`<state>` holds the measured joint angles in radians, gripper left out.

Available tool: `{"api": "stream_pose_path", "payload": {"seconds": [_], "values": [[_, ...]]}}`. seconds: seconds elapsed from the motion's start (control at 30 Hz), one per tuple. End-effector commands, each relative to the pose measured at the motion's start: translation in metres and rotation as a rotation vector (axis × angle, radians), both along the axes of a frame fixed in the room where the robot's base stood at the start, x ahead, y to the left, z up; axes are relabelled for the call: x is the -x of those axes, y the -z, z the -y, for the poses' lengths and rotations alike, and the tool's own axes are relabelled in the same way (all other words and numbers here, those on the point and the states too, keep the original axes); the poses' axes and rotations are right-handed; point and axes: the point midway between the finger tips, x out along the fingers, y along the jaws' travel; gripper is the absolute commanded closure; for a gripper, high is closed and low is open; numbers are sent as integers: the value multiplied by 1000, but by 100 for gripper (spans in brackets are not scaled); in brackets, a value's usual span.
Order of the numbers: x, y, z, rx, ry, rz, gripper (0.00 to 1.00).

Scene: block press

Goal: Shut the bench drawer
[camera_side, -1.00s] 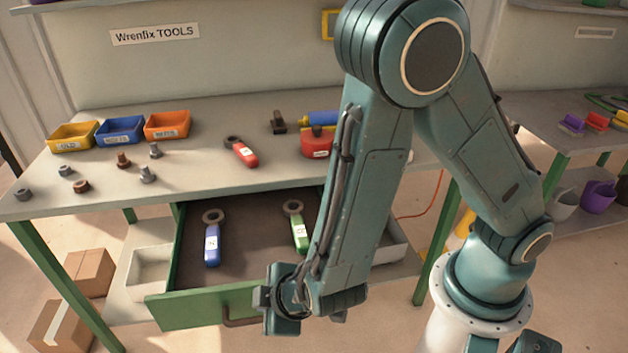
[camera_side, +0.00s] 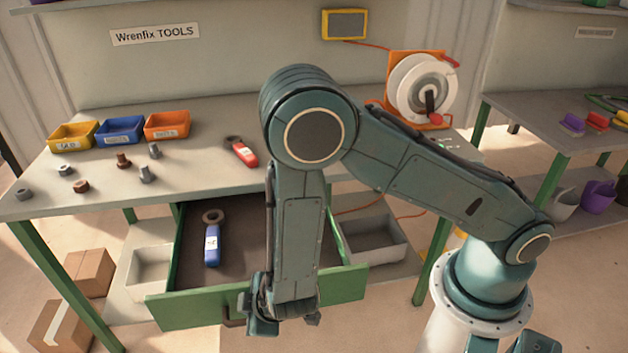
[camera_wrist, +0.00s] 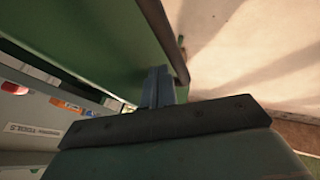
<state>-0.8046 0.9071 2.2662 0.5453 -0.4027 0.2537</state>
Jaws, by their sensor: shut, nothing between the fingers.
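The bench drawer stands open under the workbench, its green front (camera_side: 195,308) pulled out toward the camera. A blue-handled wrench (camera_side: 212,240) lies inside on the dark drawer floor. The brown drawer handle (camera_side: 233,322) shows just left of my gripper (camera_side: 262,318), which is low at the outer side of the drawer front. In the wrist view the shut, empty fingers (camera_wrist: 157,76) point along the green drawer front (camera_wrist: 95,40). I cannot tell whether they touch it. My arm hides part of the drawer's inside and front.
The workbench (camera_side: 205,180) holds yellow, blue and orange bins, several loose bolts and nuts, a red-handled wrench (camera_side: 243,152) and a cable reel (camera_side: 418,88). Grey trays (camera_side: 375,243) flank the drawer below. Cardboard boxes (camera_side: 88,272) stand on the floor at left.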

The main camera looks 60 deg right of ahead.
Motion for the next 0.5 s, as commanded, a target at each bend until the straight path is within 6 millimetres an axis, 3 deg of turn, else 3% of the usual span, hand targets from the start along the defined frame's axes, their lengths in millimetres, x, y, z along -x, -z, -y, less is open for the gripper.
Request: {"api": "stream_pose_path", "payload": {"seconds": [0.5], "values": [[-6, 9, 1, 0, -1, -1, 100]]}}
